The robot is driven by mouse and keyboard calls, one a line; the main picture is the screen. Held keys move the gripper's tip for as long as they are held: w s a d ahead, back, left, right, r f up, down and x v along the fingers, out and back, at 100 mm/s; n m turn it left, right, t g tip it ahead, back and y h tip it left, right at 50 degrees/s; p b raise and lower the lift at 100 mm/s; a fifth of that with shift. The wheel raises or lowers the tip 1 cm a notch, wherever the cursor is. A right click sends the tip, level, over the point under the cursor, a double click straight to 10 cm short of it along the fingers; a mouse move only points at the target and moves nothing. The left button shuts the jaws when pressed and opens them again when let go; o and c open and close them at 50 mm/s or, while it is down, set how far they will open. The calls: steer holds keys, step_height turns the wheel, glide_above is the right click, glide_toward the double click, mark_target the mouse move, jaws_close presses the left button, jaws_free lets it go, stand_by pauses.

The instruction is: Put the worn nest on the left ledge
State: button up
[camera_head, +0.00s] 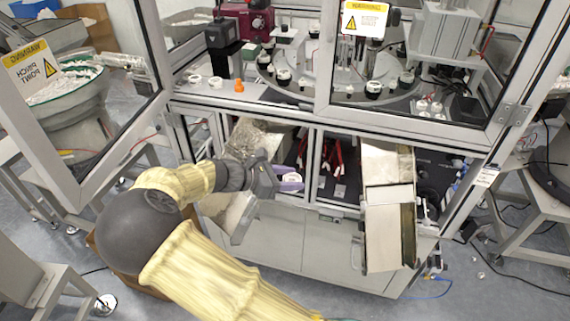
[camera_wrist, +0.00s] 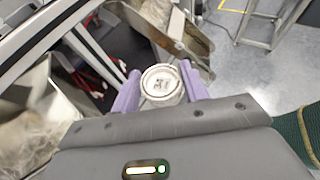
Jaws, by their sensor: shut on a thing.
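My gripper (camera_head: 287,181) is in front of the cell's lower opening, just right of the left chute. In the wrist view its two purple fingers (camera_wrist: 159,82) are shut on a round white nest (camera_wrist: 161,86) with a ring-shaped rim and dark marks inside. In the head view the nest (camera_head: 293,177) shows only as a small pale patch between the fingers. On the left of the machine, a flat ledge (camera_head: 265,96) runs along the front above the lower opening. I cannot tell whether this is the left ledge of the task.
White rings (camera_head: 216,82) and an orange piece (camera_head: 239,86) stand on the upper deck at left. A door frame with glass (camera_head: 130,150) stands open at far left. A right chute (camera_head: 388,215) slopes outward. Red-handled cables (camera_head: 337,158) lie inside the lower opening.

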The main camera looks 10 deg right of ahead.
steer(key=w+d+f+n+t, duration=0.1)
steer(key=f, duration=0.4)
steer(key=w+f+n+t+y, duration=0.1)
steer(key=f, duration=0.4)
steer(key=w+d+f+n+t, duration=0.1)
steer(key=f, duration=0.3)
steer(key=shift+w+d+f+t+y, duration=0.1)
steer(key=shift+d+f+t+y, duration=0.2)
steer(key=shift+f+y, duration=0.1)
steer(key=d+f+n+t+y, duration=0.1)
steer(key=f, duration=0.2)
steer(key=d+f+n+t+y, duration=0.1)
steer(key=d+f, duration=0.1)
steer(key=f, duration=0.1)
steer(key=d+f+n+t+y, duration=0.1)
steer(key=f+n, duration=0.1)
steer(key=f, duration=0.2)
steer(key=shift+w+d, duration=0.3)
steer(key=d+f+n+y, duration=0.1)
steer(key=s+d+f+n+t+y, duration=0.1)
steer(key=d, duration=0.1)
steer(key=d+f+n+t+y, duration=0.1)
steer(key=shift+s+d+f, duration=0.1)
steer(key=shift+s+d, duration=0.3)
steer(key=shift+c, duration=0.2)
steer(key=s+d+r+n+t+y, duration=0.1)
steer(key=s+d+n+y, duration=0.1)
steer(key=s+n+y, duration=0.3)
steer(key=shift+s+d, duration=0.3)
steer(key=shift+s, duration=0.1)
